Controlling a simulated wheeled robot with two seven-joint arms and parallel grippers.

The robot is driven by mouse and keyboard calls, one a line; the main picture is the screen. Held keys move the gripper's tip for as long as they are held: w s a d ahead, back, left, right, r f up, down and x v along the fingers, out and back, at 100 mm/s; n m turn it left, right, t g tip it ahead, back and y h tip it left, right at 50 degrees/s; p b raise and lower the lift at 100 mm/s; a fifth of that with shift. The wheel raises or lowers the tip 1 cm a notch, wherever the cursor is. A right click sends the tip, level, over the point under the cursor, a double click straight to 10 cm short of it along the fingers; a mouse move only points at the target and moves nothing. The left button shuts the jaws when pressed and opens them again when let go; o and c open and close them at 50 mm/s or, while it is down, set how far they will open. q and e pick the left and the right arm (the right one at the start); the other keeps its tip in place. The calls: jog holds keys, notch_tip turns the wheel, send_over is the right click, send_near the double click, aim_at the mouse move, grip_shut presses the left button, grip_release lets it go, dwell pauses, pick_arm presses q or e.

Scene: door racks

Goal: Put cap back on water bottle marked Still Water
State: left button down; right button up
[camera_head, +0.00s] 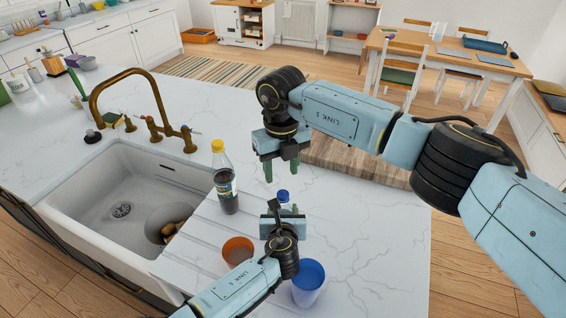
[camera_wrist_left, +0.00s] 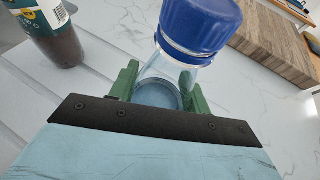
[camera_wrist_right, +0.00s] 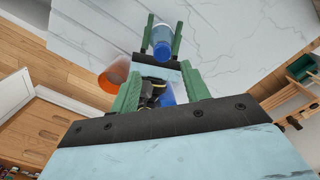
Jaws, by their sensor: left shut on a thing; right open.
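A clear bottle (camera_wrist_left: 158,88) with a blue cap (camera_wrist_left: 200,25) stands between the green fingers of my left gripper (camera_wrist_left: 158,82), which is shut on it. The cap sits at the top of the bottle; I cannot tell whether it is screwed tight. In the head view the cap (camera_head: 283,196) shows just above my left gripper (camera_head: 283,212), and the body is mostly hidden. My right gripper (camera_head: 280,170) is open and empty above and behind the cap. The right wrist view shows its spread fingers (camera_wrist_right: 162,90) and the bottle (camera_wrist_right: 162,37) beyond them. No marking is readable.
A dark bottle with yellow cap (camera_head: 226,182) stands left of my left gripper, by the sink (camera_head: 100,190). An orange cup (camera_head: 238,249) and a blue cup (camera_head: 308,282) flank my left arm. A wooden board (camera_head: 355,160) lies behind. The counter at right is clear.

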aim_at(283, 194)
jog(key=n, duration=0.5)
jog(key=shift+r+n, duration=0.15)
jog(key=shift+n, duration=0.25)
jog(key=n, duration=0.5)
jog(key=shift+d+r+n, duration=0.1)
jog(key=shift+r+n, duration=0.1)
jog(key=shift+n, duration=0.1)
jog(key=n, duration=0.5)
jog(key=shift+r, duration=0.15)
jog(key=n, duration=0.5)
jog(key=shift+d+r, duration=0.1)
jog(key=shift+f, duration=4)
jog(key=shift+c, duration=0.5)
